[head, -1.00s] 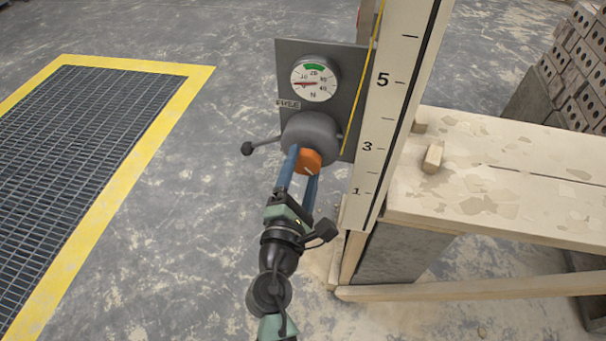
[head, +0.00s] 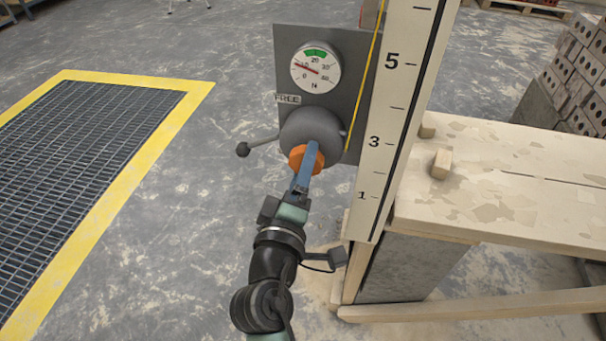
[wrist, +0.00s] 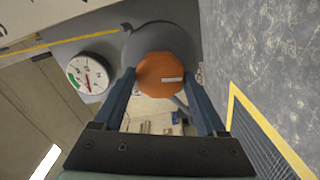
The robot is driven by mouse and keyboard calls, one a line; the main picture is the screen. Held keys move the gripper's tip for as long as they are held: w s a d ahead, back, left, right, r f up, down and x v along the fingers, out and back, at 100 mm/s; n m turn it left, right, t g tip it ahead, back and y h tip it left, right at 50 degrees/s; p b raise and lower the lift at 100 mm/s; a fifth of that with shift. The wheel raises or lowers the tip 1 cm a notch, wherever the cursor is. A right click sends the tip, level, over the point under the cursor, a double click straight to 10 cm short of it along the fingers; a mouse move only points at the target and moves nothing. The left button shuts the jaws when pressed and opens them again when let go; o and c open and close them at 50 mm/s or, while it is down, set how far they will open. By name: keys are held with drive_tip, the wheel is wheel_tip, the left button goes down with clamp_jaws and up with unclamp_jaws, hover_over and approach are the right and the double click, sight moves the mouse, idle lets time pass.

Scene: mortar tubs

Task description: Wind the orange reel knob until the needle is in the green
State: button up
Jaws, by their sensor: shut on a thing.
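The orange reel knob (head: 297,157) sits on the front of a grey round reel (head: 311,128). A white mark shows on it in the wrist view (wrist: 166,76). My gripper (head: 311,160) is shut on the knob, one blue finger on each side, and hides part of it in the head view. The round white gauge (head: 316,66) is above the reel, with a green band (head: 316,53) at its top. Its red needle (head: 304,67) points left and slightly up, near the 10, outside the green. The gauge also shows in the wrist view (wrist: 91,77).
A lever with a dark ball end (head: 243,149) sticks out left of the reel, below a FREE label (head: 288,99). A yellow line (head: 364,75) runs beside a tall white scale (head: 396,100). A plank bench (head: 500,190) stands right.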

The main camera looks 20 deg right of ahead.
drive_tip(key=shift+f+m+b, duration=0.1)
drive_tip(key=shift+m+b, duration=0.35)
drive_tip(key=shift+m, duration=0.35)
drive_tip(key=o, duration=1.3)
drive_tip(key=shift+s+a, duration=0.1)
drive_tip(key=v, duration=1.2)
drive_tip(key=shift+s+a, duration=0.2)
drive_tip(key=shift+s, duration=0.1)
